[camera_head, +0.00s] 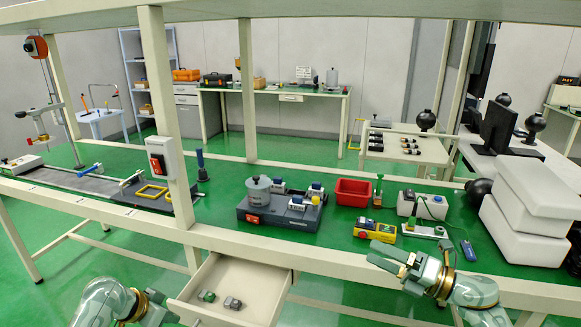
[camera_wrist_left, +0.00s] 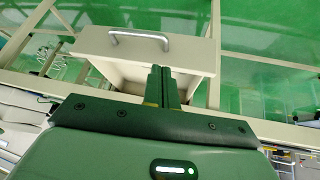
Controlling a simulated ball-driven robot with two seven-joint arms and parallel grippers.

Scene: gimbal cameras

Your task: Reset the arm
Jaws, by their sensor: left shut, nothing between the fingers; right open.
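My left arm (camera_head: 112,302) shows at the bottom left of the head view, left of the open drawer (camera_head: 238,277); its fingertips are not clear there. In the left wrist view my left gripper (camera_wrist_left: 162,74) is shut and empty, with its fingers together in front of the drawer front (camera_wrist_left: 165,52) and its metal handle (camera_wrist_left: 141,37). Whether they touch the drawer cannot be told. My right gripper (camera_head: 390,256) is open and appears empty, at the front rail of the bench, right of the drawer.
The drawer holds two small dark items (camera_head: 219,299). On the green bench top stand a grey device with a pot (camera_head: 259,191), a red bin (camera_head: 353,192), a yellow box (camera_head: 375,233) and white foam blocks (camera_head: 522,228). A post (camera_head: 166,110) rises behind the drawer's left side.

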